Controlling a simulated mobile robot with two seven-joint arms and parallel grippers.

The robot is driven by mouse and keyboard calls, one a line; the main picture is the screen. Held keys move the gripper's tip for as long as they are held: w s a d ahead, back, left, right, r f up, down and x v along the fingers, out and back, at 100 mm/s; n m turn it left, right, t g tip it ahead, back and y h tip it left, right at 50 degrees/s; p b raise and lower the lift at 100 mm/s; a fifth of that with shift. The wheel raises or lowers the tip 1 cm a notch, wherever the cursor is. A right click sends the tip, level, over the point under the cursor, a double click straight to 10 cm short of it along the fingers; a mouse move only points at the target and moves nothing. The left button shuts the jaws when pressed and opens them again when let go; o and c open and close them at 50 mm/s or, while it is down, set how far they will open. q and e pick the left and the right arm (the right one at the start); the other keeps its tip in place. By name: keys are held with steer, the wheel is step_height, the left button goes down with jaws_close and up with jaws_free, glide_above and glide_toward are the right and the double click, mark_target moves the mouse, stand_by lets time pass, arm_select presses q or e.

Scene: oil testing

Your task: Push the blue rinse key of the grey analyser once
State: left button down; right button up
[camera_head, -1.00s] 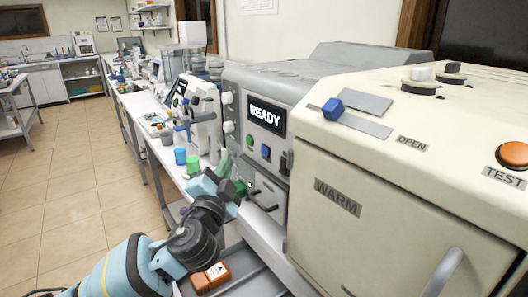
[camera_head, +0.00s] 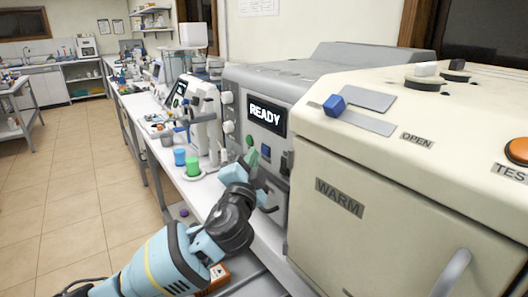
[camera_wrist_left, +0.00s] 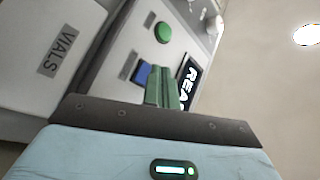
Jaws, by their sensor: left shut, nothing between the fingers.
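The grey analyser (camera_head: 300,72) stands on the bench with READY on its screen (camera_head: 266,116). Its blue rinse key (camera_head: 266,152) is on the front panel below the screen, to the right of a green round button (camera_head: 250,141). My left gripper (camera_head: 252,157) is shut and empty, its green fingertips close in front of the panel. In the left wrist view, the fingertips (camera_wrist_left: 163,84) overlap the right edge of the blue key (camera_wrist_left: 141,74). I cannot tell whether they touch it. My right gripper is not in view.
A cream machine (camera_head: 385,190) marked WARM stands close on the right. A white instrument (camera_head: 203,112), a blue cup (camera_head: 179,157) and a green cup (camera_head: 193,167) stand to the left of the analyser. The floor at left is clear.

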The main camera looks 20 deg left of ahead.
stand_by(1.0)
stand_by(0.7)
arm_select(q)
steer(key=shift+w, duration=0.1)
steer(key=shift+w+d, duration=0.2)
steer(key=shift+w, duration=0.1)
stand_by(0.5)
